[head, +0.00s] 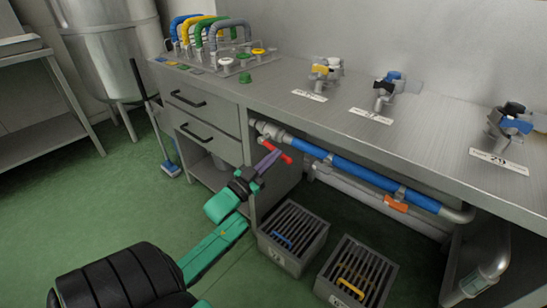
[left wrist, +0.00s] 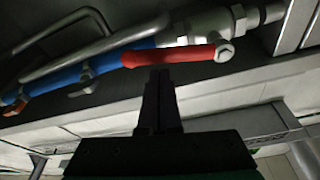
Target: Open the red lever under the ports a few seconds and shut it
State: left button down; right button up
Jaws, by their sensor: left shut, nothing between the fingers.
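The red lever (head: 282,154) is on the pipe below the bench edge, near the drawers. In the left wrist view the red lever (left wrist: 165,56) runs from its pivot nut on the metal valve toward the left, close beside the blue pipe (left wrist: 72,78) and at a slight angle to it. My left gripper (head: 266,164) is shut and empty, with its fingers close to the lever. In the left wrist view the fingertips (left wrist: 160,76) are just below the lever's middle; I cannot tell whether they touch it. My right gripper is not in view.
Three tap-like ports, with yellow (head: 320,71), blue (head: 386,88) and dark blue (head: 512,124) parts, stand on the bench (head: 300,112). Two slatted crates (head: 295,246) (head: 352,277) stand on the floor below. An orange tag (head: 396,203) hangs on the blue pipe. Drawers (head: 205,104) are left of the lever.

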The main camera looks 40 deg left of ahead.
pick_arm(q)
jog(key=shift+f+m, duration=0.2)
jog(key=shift+m, duration=0.2)
jog(key=shift+f+h, duration=0.1)
jog(key=shift+h, duration=0.2)
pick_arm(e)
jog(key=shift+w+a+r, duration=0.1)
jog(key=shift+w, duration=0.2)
pick_arm(q)
jog(key=shift+f+m, duration=0.25)
jog(key=shift+m, duration=0.35)
jog(key=a+f+m+g+h+b, duration=0.3)
jog(key=a+f+m, duration=0.3)
jog(key=m, duration=0.9)
jog(key=shift+a+f+m+g+b, duration=0.15)
jog(key=shift+a+m+g+b, duration=0.2)
jog(key=shift+b, duration=0.2)
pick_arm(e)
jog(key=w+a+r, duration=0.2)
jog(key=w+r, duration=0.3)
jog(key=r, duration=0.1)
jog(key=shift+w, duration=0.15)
